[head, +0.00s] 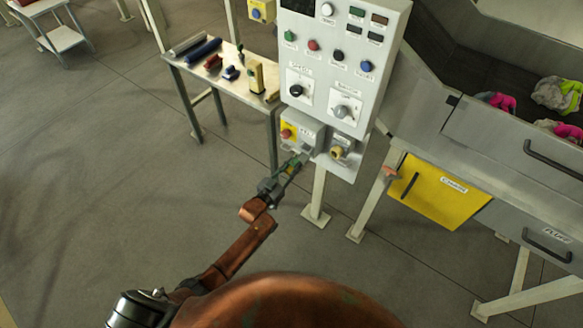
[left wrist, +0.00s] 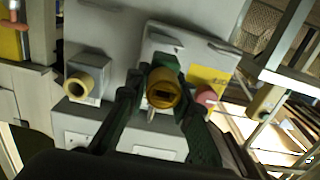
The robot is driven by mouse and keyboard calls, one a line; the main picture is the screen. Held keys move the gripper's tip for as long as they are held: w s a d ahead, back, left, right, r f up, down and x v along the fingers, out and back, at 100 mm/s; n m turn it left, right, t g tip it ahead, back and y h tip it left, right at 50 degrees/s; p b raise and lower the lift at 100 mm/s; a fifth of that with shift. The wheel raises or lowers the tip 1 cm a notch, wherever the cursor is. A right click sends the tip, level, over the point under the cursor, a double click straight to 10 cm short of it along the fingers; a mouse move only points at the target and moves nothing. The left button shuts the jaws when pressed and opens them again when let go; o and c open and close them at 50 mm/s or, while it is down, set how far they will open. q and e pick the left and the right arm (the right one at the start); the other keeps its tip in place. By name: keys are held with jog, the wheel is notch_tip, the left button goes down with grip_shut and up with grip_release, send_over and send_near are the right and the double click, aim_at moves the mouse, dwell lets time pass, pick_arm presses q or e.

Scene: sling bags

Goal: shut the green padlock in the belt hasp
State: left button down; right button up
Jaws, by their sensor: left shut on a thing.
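My left gripper (head: 290,168) reaches up to the lower part of the grey control panel and is shut on the green padlock. In the left wrist view the padlock (left wrist: 166,70) sits between the fingers of my left gripper (left wrist: 163,108), with its brass, slotted end facing the camera. The grey belt hasp box (head: 308,128), with a red knob and yellow label, is right behind the padlock. It also shows in the left wrist view (left wrist: 190,48). The padlock hides the hasp opening, so I cannot tell whether the shackle passes through it or is closed. My right gripper is out of view.
A second box with a brass ring (head: 337,152) sits right of the hasp. A tool table (head: 205,82) stands left of the panel (head: 345,50). A grey machine with a yellow door (head: 436,192) stands on the right.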

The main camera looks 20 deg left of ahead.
aim_at(298, 160)
pick_arm(q)
jog(key=shift+w+d, duration=0.2)
jog(key=shift+w, duration=0.4)
jog(key=shift+w+d+b, duration=0.15)
jog(key=shift+w+b, duration=0.2)
jog(key=shift+b, duration=0.05)
jog(key=shift+w+d, duration=0.1)
jog(key=shift+w, duration=0.25)
jog(key=shift+w+d+b, duration=0.15)
jog(key=shift+w+b, duration=0.15)
jog(key=shift+b, duration=0.05)
jog(key=shift+w+d, duration=0.1)
jog(key=shift+w, duration=0.25)
jog(key=shift+w+d+b, duration=0.1)
jog(key=shift+w+b, duration=0.25)
jog(key=shift+w+d, duration=0.15)
jog(key=shift+w, duration=0.2)
jog(key=shift+w+d+b, duration=0.1)
jog(key=shift+w+b, duration=0.2)
jog(key=shift+b, duration=0.05)
